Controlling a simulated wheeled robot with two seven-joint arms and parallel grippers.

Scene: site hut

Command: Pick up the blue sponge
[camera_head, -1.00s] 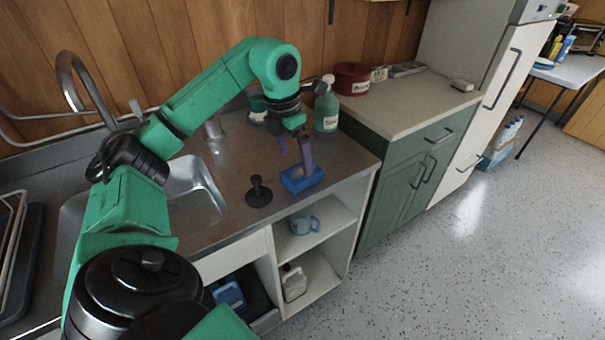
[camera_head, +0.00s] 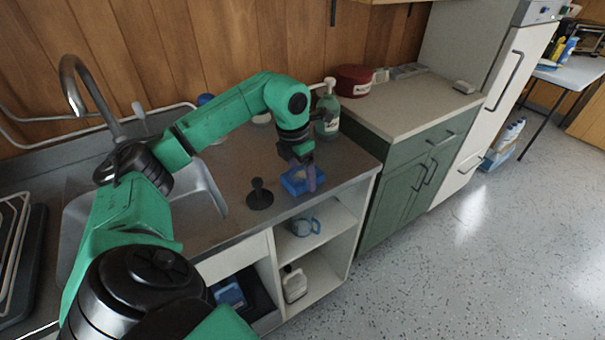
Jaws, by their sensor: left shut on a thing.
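The blue sponge (camera_head: 290,184) lies on the steel counter near its front right edge. My left gripper (camera_head: 304,180) has come down over it from above. Its fingers are shut on the sponge, which sits at counter height as far as I can tell. The fingers and wrist hide part of the sponge. My right gripper does not show.
A black plunger-like tool (camera_head: 260,194) stands just left of the sponge. A green soap bottle (camera_head: 327,108) stands behind it. The sink (camera_head: 198,190) is to the left. A blue mug (camera_head: 304,226) sits on the shelf below. A red pot (camera_head: 352,80) stands on the cabinet.

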